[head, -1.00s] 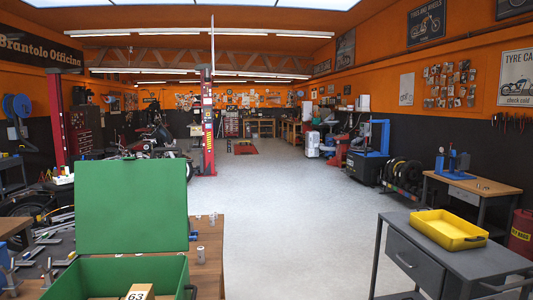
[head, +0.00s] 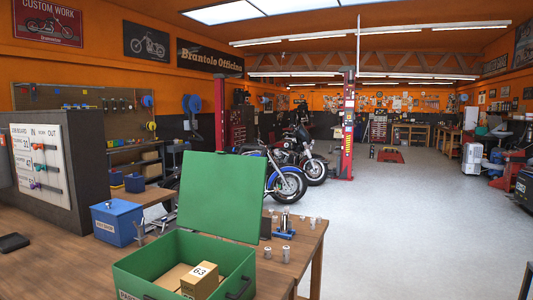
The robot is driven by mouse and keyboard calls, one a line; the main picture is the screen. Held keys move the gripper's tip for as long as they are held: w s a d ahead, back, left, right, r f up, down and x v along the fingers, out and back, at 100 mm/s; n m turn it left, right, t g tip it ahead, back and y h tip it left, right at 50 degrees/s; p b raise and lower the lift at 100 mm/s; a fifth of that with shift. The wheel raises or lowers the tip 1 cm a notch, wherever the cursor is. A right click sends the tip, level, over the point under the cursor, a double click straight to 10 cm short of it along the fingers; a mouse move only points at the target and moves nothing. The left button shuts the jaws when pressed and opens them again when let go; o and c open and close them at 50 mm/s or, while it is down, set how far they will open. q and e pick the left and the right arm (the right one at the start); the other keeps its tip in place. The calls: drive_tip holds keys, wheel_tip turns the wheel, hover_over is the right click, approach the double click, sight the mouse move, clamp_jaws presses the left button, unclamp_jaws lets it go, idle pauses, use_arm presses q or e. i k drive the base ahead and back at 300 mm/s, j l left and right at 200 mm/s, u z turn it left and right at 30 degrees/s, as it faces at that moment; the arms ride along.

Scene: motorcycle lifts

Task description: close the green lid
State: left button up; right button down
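The green lid (head: 222,195) stands open, close to upright and leaning a little back, at the rear edge of a green box (head: 142,262) in the head view. The box stands on a wooden workbench (head: 60,262). Inside it lies a small cardboard carton (head: 203,281) marked 63. A dark handle (head: 240,288) shows on the right side of the box. The lower front of the box is cut off by the picture edge. Neither of my grippers shows in this view.
A blue box (head: 117,222) stands on the bench left of the green box. Several small metal cylinders (head: 286,254) stand to the right of the lid. Open floor (head: 420,230) lies to the right.

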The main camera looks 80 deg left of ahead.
sight(222, 194)
drive_tip(key=i+u, duration=0.25)
drive_tip(key=u, duration=0.15)
drive_tip(key=i+u, duration=0.35)
drive_tip(key=i+l+u, duration=0.15)
drive_tip(key=u, duration=0.25)
